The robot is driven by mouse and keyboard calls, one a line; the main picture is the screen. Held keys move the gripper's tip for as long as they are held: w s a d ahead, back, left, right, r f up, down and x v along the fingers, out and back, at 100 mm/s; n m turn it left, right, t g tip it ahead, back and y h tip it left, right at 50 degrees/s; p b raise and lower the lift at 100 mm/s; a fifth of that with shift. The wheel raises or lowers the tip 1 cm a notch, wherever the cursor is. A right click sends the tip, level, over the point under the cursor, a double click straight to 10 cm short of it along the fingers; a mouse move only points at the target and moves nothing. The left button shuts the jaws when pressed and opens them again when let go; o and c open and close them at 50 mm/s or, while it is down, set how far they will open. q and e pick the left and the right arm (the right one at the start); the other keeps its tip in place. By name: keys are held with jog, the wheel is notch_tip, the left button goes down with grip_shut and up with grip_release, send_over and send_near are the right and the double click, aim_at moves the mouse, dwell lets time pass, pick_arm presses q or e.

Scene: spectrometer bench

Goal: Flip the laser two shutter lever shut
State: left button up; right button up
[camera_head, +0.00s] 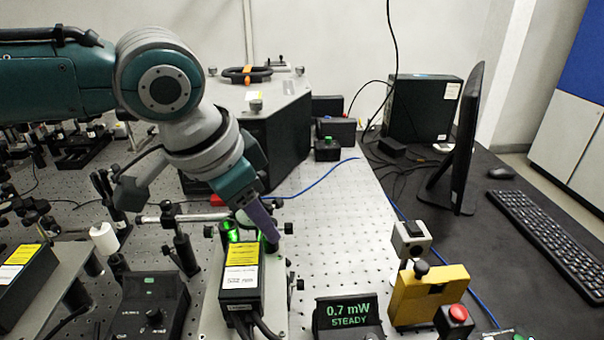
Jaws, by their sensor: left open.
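A black laser box (240,283) with yellow and white labels stands at the front middle of the perforated bench (340,215). Green light glows at its far end (232,236). My left gripper (270,236) reaches down from the upper left, its purple finger beside the far right corner of the box. It is open, with nothing seen in it. I cannot make out the shutter lever; the finger may cover it. I cannot tell whether the finger touches anything. My right gripper is not in view.
A power meter (348,313) reads 0.7 mW STEADY. A yellow block (430,295) and a red button (458,313) stand to its right. Posts and optics (180,240) crowd the left. A large dark housing (285,135) stands behind. The bench right of the gripper is mostly clear.

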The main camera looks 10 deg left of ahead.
pick_arm(q)
grip_shut()
dwell(0.3)
jog(key=shift+s+a+h+p, duration=0.2)
jog(key=shift+a+h+p, duration=0.15)
jog(key=shift+h, duration=0.15)
jog(key=shift+a+t+h, duration=0.2)
jog(key=shift+t+h, duration=0.2)
jog(key=shift+h, duration=0.2)
grip_release()
